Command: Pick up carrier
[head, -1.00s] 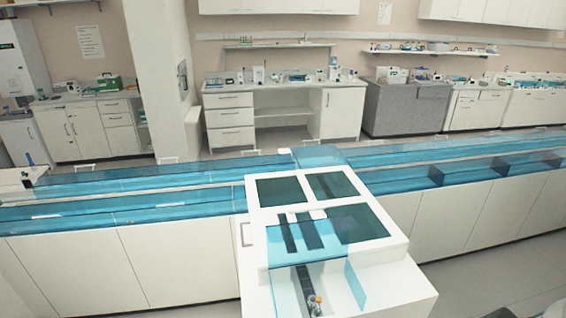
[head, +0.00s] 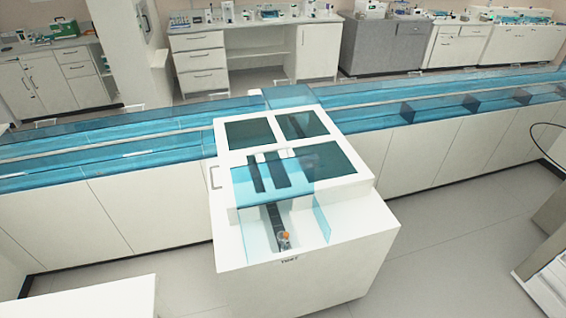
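A small carrier (head: 284,241) with an orange top and a grey body stands at the near end of a dark track strip (head: 275,217). The strip runs down the front of a white machine (head: 305,262). Blue see-through panels stand on both sides of the carrier, and a blue cover (head: 262,185) lies over the track behind it. The carrier is small in the view, so its details are hard to tell. Neither of my grippers shows in the head view.
A long blue-covered track (head: 455,118) on white cabinets runs left and right behind the machine. A white surface (head: 95,302) is at the lower left, and white furniture (head: 545,262) at the right edge. Grey floor (head: 450,250) is free right of the machine.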

